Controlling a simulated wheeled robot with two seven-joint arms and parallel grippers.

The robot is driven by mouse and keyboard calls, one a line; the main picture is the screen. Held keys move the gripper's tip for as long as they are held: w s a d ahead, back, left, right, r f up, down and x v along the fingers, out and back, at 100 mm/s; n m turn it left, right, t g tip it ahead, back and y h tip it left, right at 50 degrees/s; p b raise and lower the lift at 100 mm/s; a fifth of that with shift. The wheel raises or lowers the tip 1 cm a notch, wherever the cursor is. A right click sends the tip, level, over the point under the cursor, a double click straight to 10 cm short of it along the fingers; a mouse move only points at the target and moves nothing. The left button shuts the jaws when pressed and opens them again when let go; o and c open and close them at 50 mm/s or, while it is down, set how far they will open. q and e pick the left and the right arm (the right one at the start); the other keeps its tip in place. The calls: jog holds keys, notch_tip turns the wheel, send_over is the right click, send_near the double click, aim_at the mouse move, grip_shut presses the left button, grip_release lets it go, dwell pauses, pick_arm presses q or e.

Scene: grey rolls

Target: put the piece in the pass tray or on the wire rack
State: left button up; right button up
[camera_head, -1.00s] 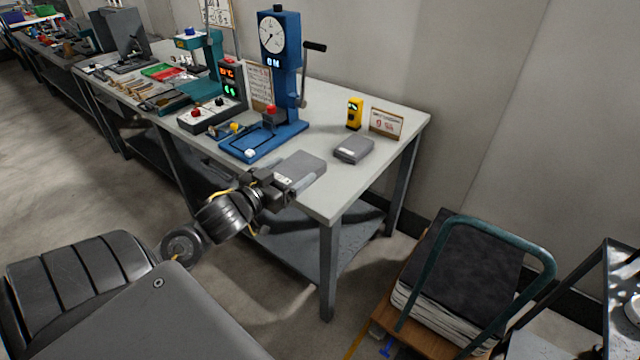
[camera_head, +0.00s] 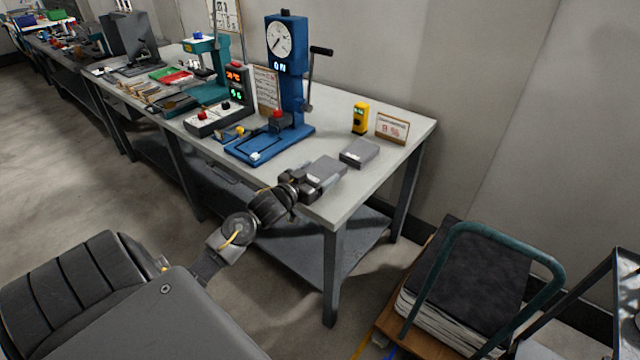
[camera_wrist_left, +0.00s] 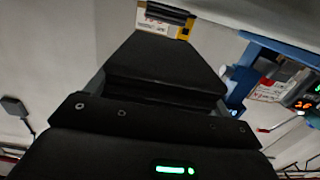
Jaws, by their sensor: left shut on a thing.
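My left gripper (camera_head: 308,186) is shut on a grey, flat, box-like piece (camera_head: 328,167). It holds the piece over the front right part of the grey table; whether the piece touches the top cannot be told. In the left wrist view the piece (camera_wrist_left: 163,58) looks dark and juts straight ahead from the gripper. A second grey flat block (camera_head: 360,152) lies on the table just right of the held piece. I cannot make out a pass tray or a wire rack for certain. My right gripper is not in view.
A blue press (camera_head: 288,80) with a dial and lever stands behind and left of the held piece. A yellow device (camera_head: 360,118) and a small sign (camera_head: 392,128) stand behind the block. A loaded trolley (camera_head: 460,285) stands at lower right.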

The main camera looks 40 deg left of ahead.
pick_arm(q)
jog(key=shift+w+f, duration=0.15)
jog(key=f, duration=0.1)
jog(key=w+f+p, duration=0.1)
jog(key=shift+a+f, duration=0.15)
jog(key=shift+f, duration=0.55)
jog(key=shift+s+f, duration=0.1)
jog(key=shift+f, duration=0.25)
jog(key=o, duration=0.9)
jog(key=shift+o, duration=0.7)
jog(key=shift+f+b, duration=0.15)
jog(key=shift+b, duration=0.45)
jog(key=s+p, duration=0.1)
jog(key=s+r+p, duration=0.1)
jog(key=s+p, duration=0.5)
jog(key=s, duration=0.3)
jog(key=shift+s+d+f, duration=0.2)
jog(key=shift+s+d, duration=0.05)
jog(key=shift+s, duration=0.15)
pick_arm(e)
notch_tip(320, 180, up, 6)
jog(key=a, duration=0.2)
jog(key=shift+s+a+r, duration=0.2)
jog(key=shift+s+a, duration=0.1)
